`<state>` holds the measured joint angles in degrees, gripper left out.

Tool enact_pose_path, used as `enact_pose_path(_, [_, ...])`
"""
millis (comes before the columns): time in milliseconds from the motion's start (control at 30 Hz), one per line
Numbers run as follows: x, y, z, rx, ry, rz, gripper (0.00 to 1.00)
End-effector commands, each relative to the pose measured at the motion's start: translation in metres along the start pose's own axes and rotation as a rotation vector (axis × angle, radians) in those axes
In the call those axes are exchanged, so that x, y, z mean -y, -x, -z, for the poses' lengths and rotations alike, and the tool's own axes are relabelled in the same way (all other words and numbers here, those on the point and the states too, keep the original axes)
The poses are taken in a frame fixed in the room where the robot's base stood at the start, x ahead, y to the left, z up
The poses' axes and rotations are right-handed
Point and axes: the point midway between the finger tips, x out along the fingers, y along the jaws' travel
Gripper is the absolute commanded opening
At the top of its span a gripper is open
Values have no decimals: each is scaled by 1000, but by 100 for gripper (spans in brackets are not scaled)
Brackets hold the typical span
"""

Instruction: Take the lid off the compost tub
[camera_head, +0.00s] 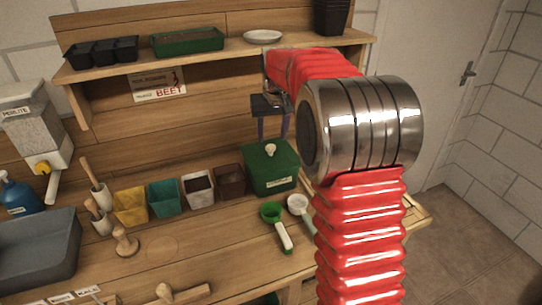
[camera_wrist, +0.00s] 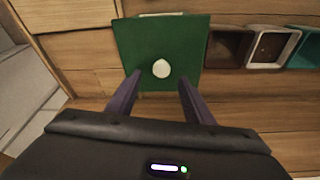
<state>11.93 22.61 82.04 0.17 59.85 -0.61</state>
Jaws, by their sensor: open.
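The compost tub (camera_head: 274,180) is a green square tub with a pale label, standing on the bench against the wooden back panel. Its green lid (camera_head: 258,157) is on top, with a round cream knob (camera_head: 270,149) in the middle. In the wrist view the lid (camera_wrist: 140,45) fills the upper middle, and the knob (camera_wrist: 161,68) lies ahead of and between the finger tips. My gripper (camera_head: 273,135) is above the lid with its two purple fingers pointing down. The fingers (camera_wrist: 161,85) are apart and empty, with the knob not held.
A row of pots, including a brown pot (camera_head: 230,181) and a white pot (camera_head: 198,189), stands left of the tub. A green scoop (camera_head: 273,214) and a white scoop (camera_head: 298,203) lie in front. The shelf (camera_head: 225,48) with trays overhangs behind.

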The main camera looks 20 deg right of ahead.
Motion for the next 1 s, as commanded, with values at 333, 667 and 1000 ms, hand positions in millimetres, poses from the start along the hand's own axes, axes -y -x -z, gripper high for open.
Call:
enact_pose_path(333, [2,-27,-2,2,0,0,47])
enact_pose_path(667, [2,-52,-2,-1,-1,0,47])
enact_pose_path(1000, [2,-52,-2,0,-1,0,47])
